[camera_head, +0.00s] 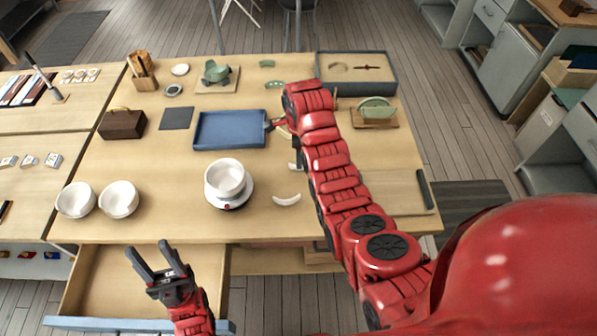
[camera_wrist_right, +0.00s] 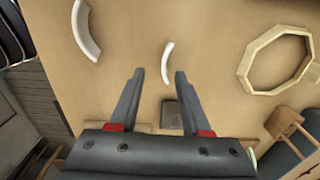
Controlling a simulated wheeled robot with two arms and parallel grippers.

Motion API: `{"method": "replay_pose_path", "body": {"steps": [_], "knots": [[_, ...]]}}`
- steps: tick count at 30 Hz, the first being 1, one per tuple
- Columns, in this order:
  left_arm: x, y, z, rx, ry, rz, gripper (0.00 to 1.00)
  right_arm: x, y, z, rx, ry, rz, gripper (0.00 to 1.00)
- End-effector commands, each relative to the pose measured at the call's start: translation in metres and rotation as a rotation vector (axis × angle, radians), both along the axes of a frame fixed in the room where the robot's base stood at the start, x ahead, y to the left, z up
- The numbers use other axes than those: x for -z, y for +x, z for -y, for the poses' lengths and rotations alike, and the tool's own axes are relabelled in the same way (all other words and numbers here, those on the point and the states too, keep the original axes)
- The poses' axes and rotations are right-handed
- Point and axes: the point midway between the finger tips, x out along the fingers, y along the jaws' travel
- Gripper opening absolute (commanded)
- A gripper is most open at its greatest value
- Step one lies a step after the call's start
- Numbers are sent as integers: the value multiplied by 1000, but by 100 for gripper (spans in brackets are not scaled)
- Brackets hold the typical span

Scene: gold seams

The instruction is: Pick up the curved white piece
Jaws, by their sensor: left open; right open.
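A curved white piece (camera_head: 287,199) lies on the table right of the white bowl stack in the head view. A second pale piece (camera_head: 293,166) shows behind it, partly hidden by my right arm. In the right wrist view one slim curved white piece (camera_wrist_right: 165,63) lies on the wood ahead, between the lines of my fingers, and a wider one (camera_wrist_right: 84,30) lies at upper left. I cannot tell which matches which. My right gripper (camera_wrist_right: 157,76) is open, with nothing between its fingers; its fingers are partly hidden in the head view. My left gripper (camera_head: 152,260) is open and empty over the drawer.
Stacked white bowls (camera_head: 226,179) stand left of the front curved piece, with a blue tray (camera_head: 230,146) behind. Two more white bowls stand at left. An octagonal wooden frame (camera_wrist_right: 250,75) is at right in the wrist view. A drawer (camera_head: 112,283) is open at the front left.

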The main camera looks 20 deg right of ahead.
Motion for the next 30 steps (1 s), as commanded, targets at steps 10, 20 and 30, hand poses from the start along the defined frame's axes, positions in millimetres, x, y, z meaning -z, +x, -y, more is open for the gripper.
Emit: {"method": "replay_pose_path", "body": {"steps": [10,20,30], "knots": [[-18,0,0,0,0,0,50,20,5,0,0,0,0,47],[-28,0,0,0,0,0,50,51,6,1,0,-2,2,47],[-27,0,0,0,0,0,50,55,6,1,0,-1,4,44]]}}
